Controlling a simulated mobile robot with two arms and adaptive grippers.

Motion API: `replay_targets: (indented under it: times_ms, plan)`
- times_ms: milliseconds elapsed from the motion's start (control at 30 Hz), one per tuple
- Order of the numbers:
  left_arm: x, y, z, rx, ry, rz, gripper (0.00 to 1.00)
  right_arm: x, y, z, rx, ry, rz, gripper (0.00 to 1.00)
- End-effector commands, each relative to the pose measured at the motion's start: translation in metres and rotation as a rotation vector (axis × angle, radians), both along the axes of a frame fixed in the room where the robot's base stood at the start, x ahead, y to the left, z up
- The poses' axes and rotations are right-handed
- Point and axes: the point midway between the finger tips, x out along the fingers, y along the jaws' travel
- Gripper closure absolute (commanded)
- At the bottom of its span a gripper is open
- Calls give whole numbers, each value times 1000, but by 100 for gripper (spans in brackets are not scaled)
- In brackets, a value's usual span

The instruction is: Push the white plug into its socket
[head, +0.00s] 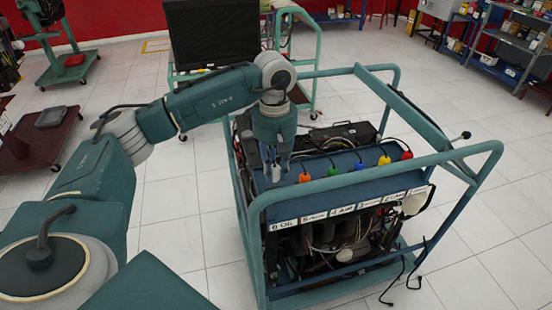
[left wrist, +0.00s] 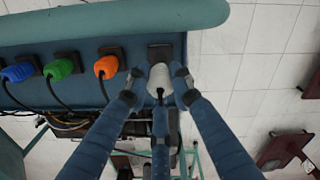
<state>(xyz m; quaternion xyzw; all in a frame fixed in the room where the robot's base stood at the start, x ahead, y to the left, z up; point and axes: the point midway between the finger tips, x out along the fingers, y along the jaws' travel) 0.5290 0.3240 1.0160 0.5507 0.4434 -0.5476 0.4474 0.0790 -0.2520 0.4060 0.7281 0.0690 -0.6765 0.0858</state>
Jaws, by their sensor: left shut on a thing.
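The white plug (left wrist: 159,78) is held between the fingertips of my left gripper (left wrist: 159,90), which is shut on it. In the left wrist view it sits right by a dark square socket (left wrist: 160,53) on the blue panel (left wrist: 135,25). I cannot tell whether the plug is touching the socket or partly in it. In the head view the white plug (head: 276,174) shows below my left gripper (head: 277,165), at the left end of the row of coloured plugs. My right gripper is not in view.
Orange (head: 304,177), green (head: 333,170), blue (head: 359,165), yellow (head: 384,159) and red (head: 407,154) plugs sit in a row right of the white one. A teal frame rail (head: 370,184) runs around the engine stand. Open tiled floor (head: 490,230) lies to the right.

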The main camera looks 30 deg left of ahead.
Motion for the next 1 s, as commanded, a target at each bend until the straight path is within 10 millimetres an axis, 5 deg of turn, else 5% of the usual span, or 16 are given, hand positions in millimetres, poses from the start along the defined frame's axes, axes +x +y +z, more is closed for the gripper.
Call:
replay_targets:
  times_ms: [300, 600, 1000]
  plan:
    - [0, 0, -26, 1, 1, 1, 100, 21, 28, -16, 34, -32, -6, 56]
    - [0, 0, -49, 1, 0, 1, 100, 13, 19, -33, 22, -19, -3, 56]
    - [0, 0, -50, 0, 0, 1, 100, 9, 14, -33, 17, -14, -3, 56]
